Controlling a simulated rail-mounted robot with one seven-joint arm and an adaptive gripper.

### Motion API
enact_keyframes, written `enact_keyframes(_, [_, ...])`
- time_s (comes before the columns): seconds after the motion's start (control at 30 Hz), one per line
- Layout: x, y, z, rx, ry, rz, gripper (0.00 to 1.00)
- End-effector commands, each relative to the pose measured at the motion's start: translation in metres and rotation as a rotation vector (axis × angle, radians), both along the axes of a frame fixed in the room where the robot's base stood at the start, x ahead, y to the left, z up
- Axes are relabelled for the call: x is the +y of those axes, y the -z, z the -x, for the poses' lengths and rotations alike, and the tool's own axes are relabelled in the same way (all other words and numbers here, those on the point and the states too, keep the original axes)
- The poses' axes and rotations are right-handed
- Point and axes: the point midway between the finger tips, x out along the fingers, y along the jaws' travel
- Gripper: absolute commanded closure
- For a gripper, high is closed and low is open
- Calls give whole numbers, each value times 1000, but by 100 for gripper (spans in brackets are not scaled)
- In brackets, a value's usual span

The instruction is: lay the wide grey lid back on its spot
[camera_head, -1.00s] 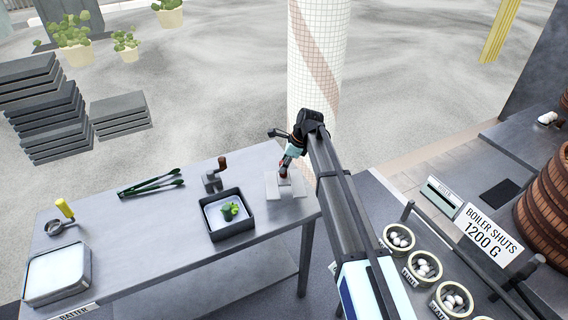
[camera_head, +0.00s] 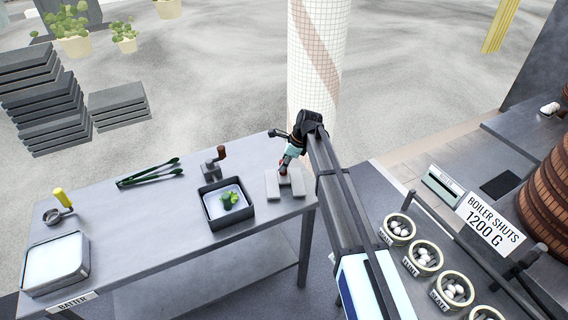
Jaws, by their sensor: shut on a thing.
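My gripper (camera_head: 284,170) is at the right end of the grey table, pointing down, with a small red part at its tip. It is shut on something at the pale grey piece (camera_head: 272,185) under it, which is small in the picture. I take this piece for the lid. It looks like blocks side by side at or just above the tabletop; contact with the table cannot be told. My gripper hides its middle. No separate marked spot for the lid can be made out.
A dark tray (camera_head: 248,216) with a green item stands just left of my gripper. Behind it is a brown-handled tool (camera_head: 212,169); tongs (camera_head: 150,173) lie further left. The batter tray (camera_head: 86,262) is at the far left. Bowls (camera_head: 424,256) line the right counter.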

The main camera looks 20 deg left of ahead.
Motion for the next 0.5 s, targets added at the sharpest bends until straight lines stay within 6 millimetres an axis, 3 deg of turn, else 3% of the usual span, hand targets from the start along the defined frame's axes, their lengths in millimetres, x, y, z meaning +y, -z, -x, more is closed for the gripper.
enact_keyframes(0.5, [0,6,0,0,0,0,100])
